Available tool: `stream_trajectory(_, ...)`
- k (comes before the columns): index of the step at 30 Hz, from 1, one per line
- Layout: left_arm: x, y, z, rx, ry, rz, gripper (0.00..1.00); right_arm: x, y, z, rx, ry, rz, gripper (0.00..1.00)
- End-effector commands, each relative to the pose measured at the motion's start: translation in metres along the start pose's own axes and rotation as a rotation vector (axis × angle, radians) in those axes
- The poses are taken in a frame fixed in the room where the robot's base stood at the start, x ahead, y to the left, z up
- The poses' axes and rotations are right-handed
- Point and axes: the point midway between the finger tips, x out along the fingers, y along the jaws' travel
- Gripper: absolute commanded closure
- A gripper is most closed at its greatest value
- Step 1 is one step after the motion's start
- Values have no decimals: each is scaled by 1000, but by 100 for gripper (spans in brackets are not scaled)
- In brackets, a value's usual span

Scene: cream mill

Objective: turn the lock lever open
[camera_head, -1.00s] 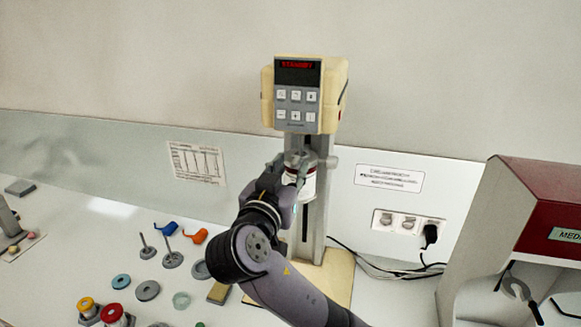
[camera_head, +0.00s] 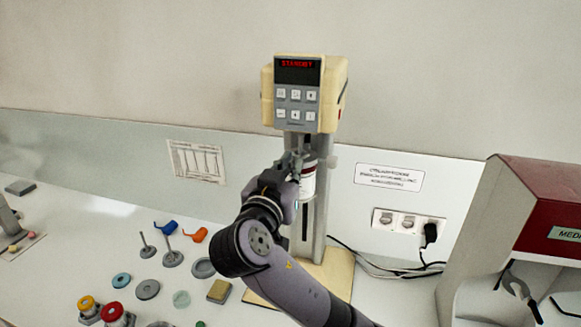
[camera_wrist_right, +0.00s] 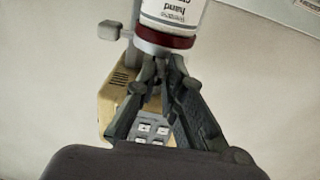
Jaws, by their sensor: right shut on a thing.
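The cream mill (camera_head: 334,97) stands against the wall, its red display reading STANDBY. Under its head a white jar (camera_head: 308,184) with a dark red band hangs in a grey holder; the jar also shows upside down in the right wrist view (camera_wrist_right: 172,12). My right gripper (camera_head: 290,168) is at the holder's left front side. In the right wrist view its fingertips (camera_wrist_right: 160,68) close together right beside the grey ring, shut on the small lock lever, which the fingers mostly hide. A grey knob (camera_wrist_right: 109,30) sticks out of the mill column. My left gripper is not in view.
A red-topped cabinet (camera_head: 545,195) stands at the right. Cables and a wall socket (camera_head: 408,222) lie between it and the mill. Blue (camera_head: 166,227) and orange (camera_head: 196,235) pieces, discs and jars lie at the left front.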

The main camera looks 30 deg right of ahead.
Motion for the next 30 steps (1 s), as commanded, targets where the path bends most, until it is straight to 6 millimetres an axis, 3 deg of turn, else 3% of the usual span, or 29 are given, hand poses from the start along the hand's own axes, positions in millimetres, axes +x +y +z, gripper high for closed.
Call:
stream_trajectory(10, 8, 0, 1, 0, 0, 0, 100, 0, -3, 2, 5, -1, 32, 100)
stream_trajectory(24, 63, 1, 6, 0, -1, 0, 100, 5, -27, 5, 3, -1, 341, 100)
stream_trajectory(30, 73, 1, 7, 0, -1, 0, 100, 6, -31, 2, 1, 0, 418, 100)
